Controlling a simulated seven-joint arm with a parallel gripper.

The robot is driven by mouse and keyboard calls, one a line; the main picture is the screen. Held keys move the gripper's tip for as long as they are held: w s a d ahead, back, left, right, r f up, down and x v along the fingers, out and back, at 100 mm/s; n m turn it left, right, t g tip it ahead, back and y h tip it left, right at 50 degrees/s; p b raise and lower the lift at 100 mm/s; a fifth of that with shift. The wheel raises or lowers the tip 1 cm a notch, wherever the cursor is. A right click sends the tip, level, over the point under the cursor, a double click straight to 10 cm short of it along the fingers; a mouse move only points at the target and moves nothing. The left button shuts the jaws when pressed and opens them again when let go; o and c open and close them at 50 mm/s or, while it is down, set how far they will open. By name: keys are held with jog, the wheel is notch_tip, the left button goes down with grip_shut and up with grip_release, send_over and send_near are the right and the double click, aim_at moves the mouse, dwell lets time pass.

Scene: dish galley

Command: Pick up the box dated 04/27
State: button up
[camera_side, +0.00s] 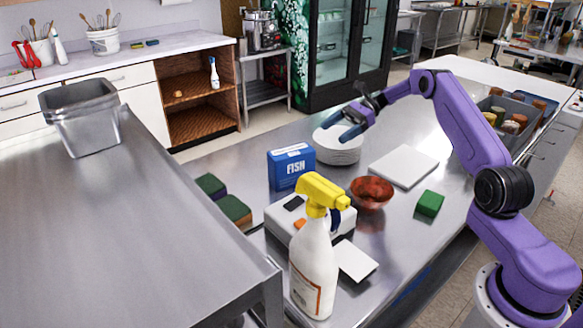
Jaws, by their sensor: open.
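A blue box with white "FISH" lettering (291,168) stands upright on the steel counter, left of a stack of white plates (343,150). No date can be read on it from this view. My gripper (350,124) is open and empty, above the plate stack, to the right of and beyond the box. Its fingertips are small and partly dark in the picture. I cannot tell whether it touches the plates.
A spray bottle (315,255) stands in front of a white device (290,222). A red bowl (372,193), white board (403,166), green block (430,203) and white card (355,260) lie to the right. Two green-topped blocks (235,210) sit left. A grey bin (519,104) holds jars.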

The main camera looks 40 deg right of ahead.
aim_at(311, 147)
jog(key=x, duration=0.9)
jog(key=shift+a, duration=0.15)
jog(key=shift+x, duration=2.65)
jog(key=shift+s, duration=0.15)
jog(key=c, duration=1.4)
